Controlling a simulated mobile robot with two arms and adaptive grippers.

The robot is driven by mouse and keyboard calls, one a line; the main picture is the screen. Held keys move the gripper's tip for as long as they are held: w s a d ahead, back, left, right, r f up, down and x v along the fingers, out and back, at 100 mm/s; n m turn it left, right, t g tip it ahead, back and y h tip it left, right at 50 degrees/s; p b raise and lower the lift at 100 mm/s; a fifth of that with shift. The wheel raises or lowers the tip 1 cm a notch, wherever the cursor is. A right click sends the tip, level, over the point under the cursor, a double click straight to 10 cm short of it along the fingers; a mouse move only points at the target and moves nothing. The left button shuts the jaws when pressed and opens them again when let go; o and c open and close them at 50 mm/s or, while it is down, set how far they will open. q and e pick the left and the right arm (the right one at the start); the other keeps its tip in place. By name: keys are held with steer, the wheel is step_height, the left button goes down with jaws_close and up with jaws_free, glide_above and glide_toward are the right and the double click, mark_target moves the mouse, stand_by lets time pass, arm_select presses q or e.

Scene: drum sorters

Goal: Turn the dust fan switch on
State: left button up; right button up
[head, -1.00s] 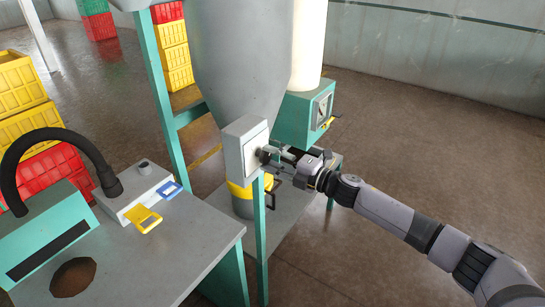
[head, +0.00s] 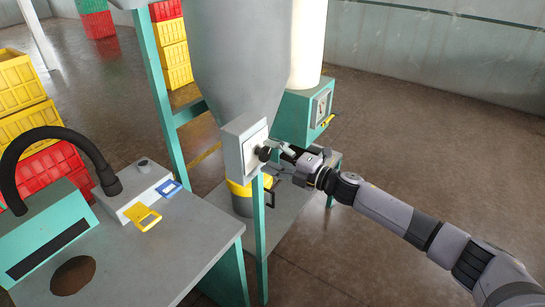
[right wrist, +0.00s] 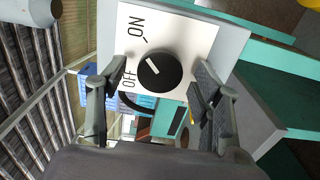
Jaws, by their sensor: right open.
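The dust fan switch is a round black knob (right wrist: 160,70) on a white plate (right wrist: 190,35) marked ON and OFF. Its white pointer line slants to the upper left in the right wrist view, on the side of the labels; I cannot tell exactly which mark it meets. In the head view the knob (head: 264,153) sits on a grey box (head: 232,152) below the hopper. My right gripper (head: 281,151) is open in front of the knob. In the right wrist view its fingers (right wrist: 155,105) stand apart on either side below the knob, seemingly not touching it. My left gripper is out of view.
A grey hopper (head: 238,60) rises above the box. A teal post (head: 259,235) stands under it. A worktable (head: 170,245) with a black hose (head: 60,135) is at left. A teal machine (head: 297,117) stands behind. The floor at right is clear.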

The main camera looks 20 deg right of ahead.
steer(key=shift+s, duration=0.1)
steer(key=v, duration=1.2)
